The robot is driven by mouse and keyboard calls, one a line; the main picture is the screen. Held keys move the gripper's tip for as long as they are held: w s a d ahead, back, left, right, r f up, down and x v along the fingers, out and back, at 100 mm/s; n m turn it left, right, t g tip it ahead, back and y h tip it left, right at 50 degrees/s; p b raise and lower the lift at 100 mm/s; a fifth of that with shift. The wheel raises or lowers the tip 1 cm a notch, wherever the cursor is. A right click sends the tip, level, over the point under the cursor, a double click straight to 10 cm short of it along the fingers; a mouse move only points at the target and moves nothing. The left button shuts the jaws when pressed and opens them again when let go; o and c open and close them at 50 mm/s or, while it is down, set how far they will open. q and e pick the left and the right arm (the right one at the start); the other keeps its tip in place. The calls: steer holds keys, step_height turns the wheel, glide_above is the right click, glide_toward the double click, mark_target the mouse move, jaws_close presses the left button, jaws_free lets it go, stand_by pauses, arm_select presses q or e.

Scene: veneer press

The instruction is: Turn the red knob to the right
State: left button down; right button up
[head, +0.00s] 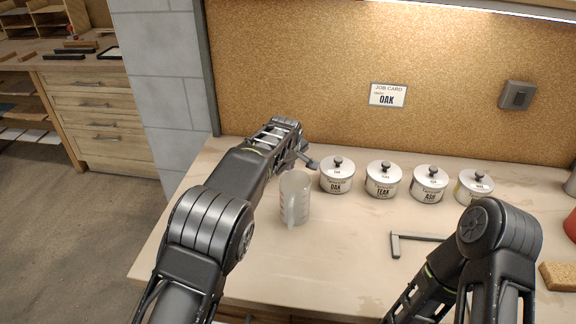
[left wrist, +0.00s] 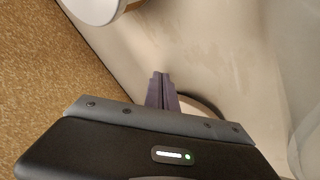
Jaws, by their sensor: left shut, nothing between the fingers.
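No red knob can be made out in either view. A red object (head: 570,226) is cut off at the right edge of the head view, and I cannot tell what it is. My left gripper (head: 311,163) is shut and empty, above the bench between the clear measuring jug (head: 296,199) and the OAK canister (head: 337,176). Its closed fingertips (left wrist: 160,77) show in the left wrist view, with a dark curved edge of something unclear behind them. My right arm reaches down at the lower right of the head view; its gripper is out of the frame.
Canisters labelled TEAK (head: 382,181) and ASH (head: 429,185), plus one more (head: 474,187), stand in the row. A grey angled bar (head: 415,239) and a tan block (head: 558,276) lie in front. A corkboard (head: 310,60) with a job card reading OAK (head: 388,95) rises behind.

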stand_by(0.4)
arm_select(q)
steer(key=shift+s+r, duration=0.35)
steer(key=shift+r, duration=0.25)
steer(key=b+v, duration=0.2)
steer(key=v, duration=0.4)
steer(key=shift+s+r, duration=0.15)
